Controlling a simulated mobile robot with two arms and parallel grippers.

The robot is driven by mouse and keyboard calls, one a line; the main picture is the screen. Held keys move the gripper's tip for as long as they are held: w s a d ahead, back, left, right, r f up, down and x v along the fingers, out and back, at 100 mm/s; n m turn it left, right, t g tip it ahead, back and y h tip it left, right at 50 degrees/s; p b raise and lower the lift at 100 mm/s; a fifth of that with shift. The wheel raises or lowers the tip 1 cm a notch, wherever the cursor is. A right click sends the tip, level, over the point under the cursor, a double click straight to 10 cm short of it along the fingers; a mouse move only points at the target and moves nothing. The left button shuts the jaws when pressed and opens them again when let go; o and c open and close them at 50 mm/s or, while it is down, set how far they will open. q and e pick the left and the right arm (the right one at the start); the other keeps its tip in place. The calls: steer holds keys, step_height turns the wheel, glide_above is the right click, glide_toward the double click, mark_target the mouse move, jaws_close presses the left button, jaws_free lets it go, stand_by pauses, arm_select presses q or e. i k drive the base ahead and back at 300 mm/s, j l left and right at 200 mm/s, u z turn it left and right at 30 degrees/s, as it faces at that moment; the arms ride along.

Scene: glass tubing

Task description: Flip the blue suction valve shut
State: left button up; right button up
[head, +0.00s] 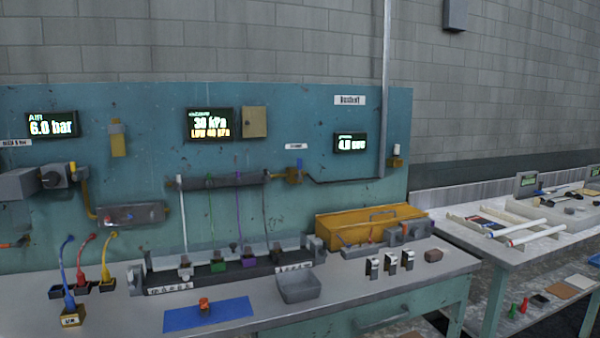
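A small blue lever (299,163) stands upright on a brass valve body (293,176) at the right end of the dark manifold bar (225,180) on the teal panel. It looks like the blue suction valve. A small white label (296,146), too small to read surely, is just above it. A dark line runs from the valve to the right, toward the grey vertical pipe. Neither of my grippers is in view, and nothing touches the lever.
On the bench below are a dark rack (225,263) with several coloured clips, a grey tray (299,288), a blue mat (208,314) and a yellow toolbox (370,224). Displays (209,124) hang on the panel. A second table (480,240) stands at the right.

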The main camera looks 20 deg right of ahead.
mark_target(298, 176)
steer(key=i+l+u, duration=0.45)
steer(key=i+l, duration=0.45)
steer(key=l, duration=0.1)
